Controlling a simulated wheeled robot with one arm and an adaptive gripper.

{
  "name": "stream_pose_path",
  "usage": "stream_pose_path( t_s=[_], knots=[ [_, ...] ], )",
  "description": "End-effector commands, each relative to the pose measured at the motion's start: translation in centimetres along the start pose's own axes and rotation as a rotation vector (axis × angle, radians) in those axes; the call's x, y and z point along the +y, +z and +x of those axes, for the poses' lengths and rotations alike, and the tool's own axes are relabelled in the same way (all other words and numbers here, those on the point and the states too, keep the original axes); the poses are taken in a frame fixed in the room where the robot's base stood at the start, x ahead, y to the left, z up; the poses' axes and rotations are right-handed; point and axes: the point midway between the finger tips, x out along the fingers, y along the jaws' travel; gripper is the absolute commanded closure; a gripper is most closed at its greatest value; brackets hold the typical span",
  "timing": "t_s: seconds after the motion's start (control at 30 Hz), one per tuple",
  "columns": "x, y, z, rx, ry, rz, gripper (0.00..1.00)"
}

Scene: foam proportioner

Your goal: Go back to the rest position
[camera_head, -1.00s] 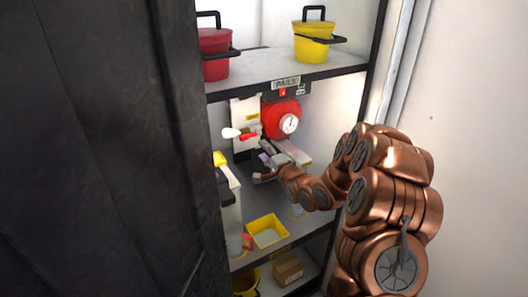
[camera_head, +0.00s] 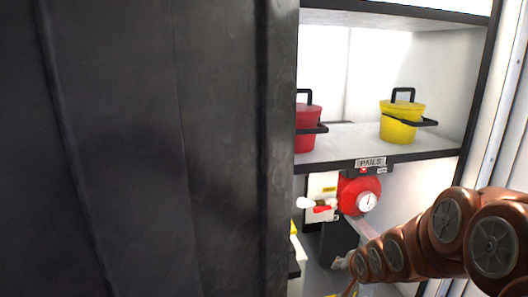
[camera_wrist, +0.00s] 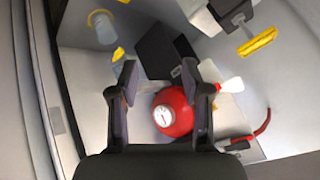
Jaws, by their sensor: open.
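My gripper (camera_wrist: 160,85) is open and empty in the wrist view, its two dark fingers apart. The red round proportioner body (camera_wrist: 176,112) with a white dial gauge (camera_wrist: 164,116) lies beyond and between the fingers; I cannot tell the exact gap. In the head view the red body (camera_head: 352,190) and its gauge (camera_head: 367,202) are mounted under the shelf marked PAILS. A handle with a white end and red part (camera_head: 318,207) sticks out to its left.
A red pail (camera_head: 306,130) and a yellow pail (camera_head: 401,122) stand on the upper shelf (camera_head: 350,145). A large dark panel (camera_head: 150,150) fills the left side and hides part of the cabinet. A pale wall edge (camera_head: 508,130) runs down the right.

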Motion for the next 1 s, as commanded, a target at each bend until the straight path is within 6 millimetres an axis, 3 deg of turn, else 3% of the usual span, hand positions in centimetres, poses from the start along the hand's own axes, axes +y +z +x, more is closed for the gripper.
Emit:
stream_pose_path(
  t_s=[0.4,0.7,0.83,1.0],
  knots=[
    [5.9,10.9,-12.4,-0.348,0.260,-0.310,0.52],
    [9.5,20.0,-22.3,-0.662,0.312,-0.485,0.52],
    [10.3,22.5,-25.1,-0.755,0.303,-0.531,0.52],
    [10.7,24.0,-26.7,-0.811,0.293,-0.556,0.52]
  ],
)
